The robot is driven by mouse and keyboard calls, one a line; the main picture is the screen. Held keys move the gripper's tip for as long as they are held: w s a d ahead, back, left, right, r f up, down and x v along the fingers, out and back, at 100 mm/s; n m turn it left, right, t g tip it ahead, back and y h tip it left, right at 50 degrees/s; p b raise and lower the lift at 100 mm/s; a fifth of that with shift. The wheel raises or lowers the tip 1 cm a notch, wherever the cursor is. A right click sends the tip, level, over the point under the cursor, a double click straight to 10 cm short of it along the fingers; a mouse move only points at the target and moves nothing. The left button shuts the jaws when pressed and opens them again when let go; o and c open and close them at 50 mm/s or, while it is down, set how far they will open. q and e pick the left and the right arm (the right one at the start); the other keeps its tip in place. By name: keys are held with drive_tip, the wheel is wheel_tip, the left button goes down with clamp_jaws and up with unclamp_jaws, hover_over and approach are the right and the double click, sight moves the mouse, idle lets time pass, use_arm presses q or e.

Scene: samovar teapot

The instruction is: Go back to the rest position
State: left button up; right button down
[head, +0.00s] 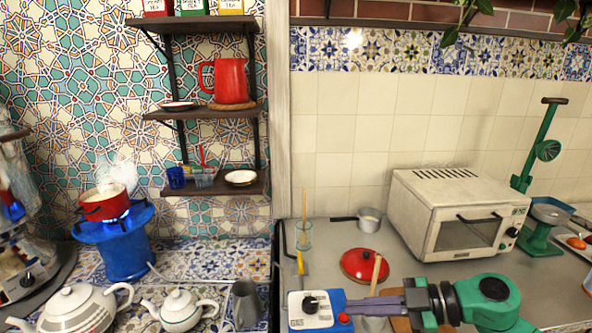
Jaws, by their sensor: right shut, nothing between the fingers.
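My right gripper (350,306) is in the lower right of the head view, its arm coming in from the right. Its grey fingers point left and are closed together with nothing between them. The fingertips show over or beside a blue and white appliance (318,311) with a black knob; I cannot tell whether they touch it. My left gripper is not in view.
A white toaster oven (459,213), a red lid (364,265) and a green scale (543,225) are on the right counter. On the left, a steaming red pot (104,203) stands on a blue burner (124,252), near white teapots (179,310). Shelves (205,113) hang above.

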wheel_tip(320, 180, up, 3)
drive_tip(key=w+a+m+t+y, duration=0.1)
drive_tip(key=w+a+t+y, duration=0.1)
drive_tip(key=a+t, duration=0.15)
drive_tip(key=w+d+m+t+h, duration=0.65)
drive_tip(key=m+t+h, duration=0.25)
drive_tip(key=m+t, duration=0.15)
drive_tip(key=s+d+f+m+g+h, duration=0.45)
drive_tip(key=d+f+m+h, duration=0.2)
drive_tip(key=f, duration=0.45)
drive_tip(key=s+d+f+g, duration=0.1)
drive_tip(key=s+f+g, duration=0.5)
drive_tip(key=s, duration=0.4)
drive_tip(key=s+d+f+g, duration=0.1)
drive_tip(key=s+f+g, duration=0.3)
drive_tip(key=s+f, duration=0.45)
wheel_tip(320, 180, down, 22)
drive_tip(key=s+r, duration=0.1)
drive_tip(key=s, duration=0.1)
drive_tip(key=s+d+f+g, duration=0.2)
drive_tip(key=s+f, duration=1.3)
drive_tip(key=s, duration=0.2)
drive_tip(key=shift+s+d+f+n, duration=0.2)
drive_tip(key=shift+d+n, duration=0.1)
drive_tip(key=shift+n, duration=0.1)
